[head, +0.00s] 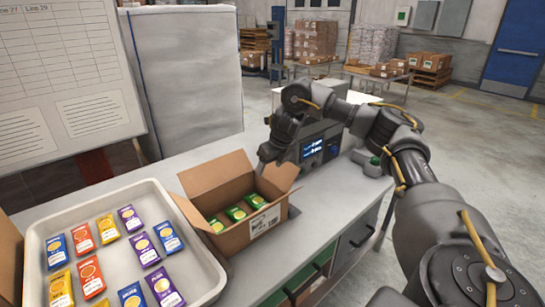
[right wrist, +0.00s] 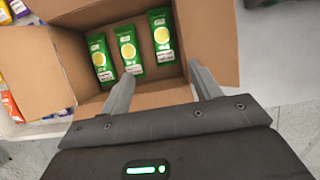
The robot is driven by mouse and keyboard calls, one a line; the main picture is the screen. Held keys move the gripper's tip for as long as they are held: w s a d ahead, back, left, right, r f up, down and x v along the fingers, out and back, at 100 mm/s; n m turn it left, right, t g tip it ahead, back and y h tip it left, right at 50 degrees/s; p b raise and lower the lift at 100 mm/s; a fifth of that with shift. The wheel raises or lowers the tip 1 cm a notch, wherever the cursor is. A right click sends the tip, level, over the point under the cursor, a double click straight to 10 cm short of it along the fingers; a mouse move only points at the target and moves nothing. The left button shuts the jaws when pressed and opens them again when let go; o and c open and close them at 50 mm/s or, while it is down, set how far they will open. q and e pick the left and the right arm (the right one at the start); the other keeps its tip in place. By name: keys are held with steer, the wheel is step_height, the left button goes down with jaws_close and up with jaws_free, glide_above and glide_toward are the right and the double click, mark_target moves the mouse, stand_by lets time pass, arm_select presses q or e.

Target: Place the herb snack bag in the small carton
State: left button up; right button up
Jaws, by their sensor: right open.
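The small carton (head: 262,225) is an open brown box with raised flaps on the counter. Three green snack bags (head: 237,213) lie in a row inside it; their labels are too small to read as herb. The right wrist view looks down into the carton (right wrist: 215,20) and shows the same green bags (right wrist: 128,50) on its floor. My right gripper (right wrist: 163,85) is open and empty, its fingers over the carton's near side, short of the bags. In the head view my right gripper (head: 262,165) is above the carton's back edge. My left gripper is out of view.
A white tray (head: 208,262) at the left holds several blue, orange, yellow and purple bags. A weigher with a lit display (head: 312,147) stands behind the carton at right. A white board (head: 60,90) rises at back left.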

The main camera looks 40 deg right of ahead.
steer(key=shift+p+v, duration=0.3)
steer(key=shift+v, duration=1.15)
